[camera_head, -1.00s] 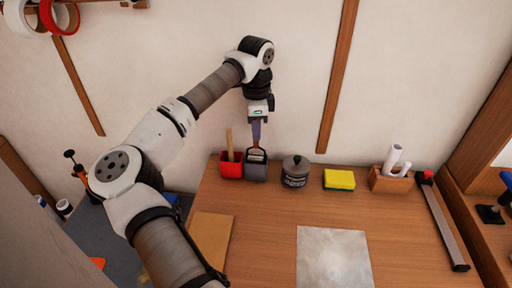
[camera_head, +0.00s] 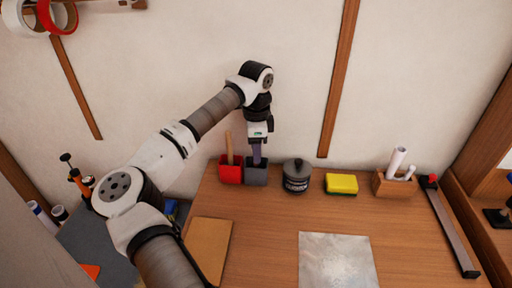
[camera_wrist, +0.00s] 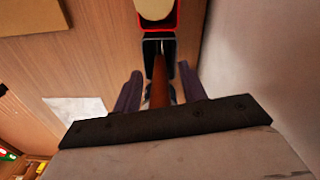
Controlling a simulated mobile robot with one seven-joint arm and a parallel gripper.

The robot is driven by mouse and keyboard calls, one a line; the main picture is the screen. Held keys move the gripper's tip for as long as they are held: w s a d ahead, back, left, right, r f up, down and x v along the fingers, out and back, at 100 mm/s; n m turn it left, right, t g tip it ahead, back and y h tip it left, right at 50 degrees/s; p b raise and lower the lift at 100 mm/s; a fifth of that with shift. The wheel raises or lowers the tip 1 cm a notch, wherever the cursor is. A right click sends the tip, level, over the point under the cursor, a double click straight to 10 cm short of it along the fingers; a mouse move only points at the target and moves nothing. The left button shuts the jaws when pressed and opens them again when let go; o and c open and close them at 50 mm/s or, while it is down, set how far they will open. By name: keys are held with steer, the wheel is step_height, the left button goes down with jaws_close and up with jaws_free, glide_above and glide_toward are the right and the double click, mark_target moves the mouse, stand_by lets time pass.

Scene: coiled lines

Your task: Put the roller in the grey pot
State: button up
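The grey pot (camera_head: 257,176) stands on the bench against the wall, touching the right side of a red pot. My gripper (camera_head: 257,158) points straight down over the grey pot, its fingertips close to the rim. In the wrist view, the roller's reddish-brown handle (camera_wrist: 159,84) runs between the two spread fingers of my gripper (camera_wrist: 161,70), with a gap on both sides. The handle reaches down at the dark grey pot (camera_wrist: 152,46). The roller's head is mostly hidden, and the roller cannot be made out in the head view.
The red pot (camera_head: 231,174) holds a wooden handle (camera_head: 229,148). A lidded dark jar (camera_head: 296,179) stands just right of the grey pot. Farther right are a yellow sponge (camera_head: 341,184) and a wooden holder (camera_head: 394,185) with white rolls. A metal sheet (camera_head: 337,262) lies in front.

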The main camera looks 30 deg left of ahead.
steer(key=shift+r+p, duration=0.3)
steer(key=shift+r+b, duration=0.35)
steer(key=shift+b, duration=0.15)
step_height(320, 180, up, 11)
steer(key=b, duration=0.2)
steer(key=shift+b, duration=0.4)
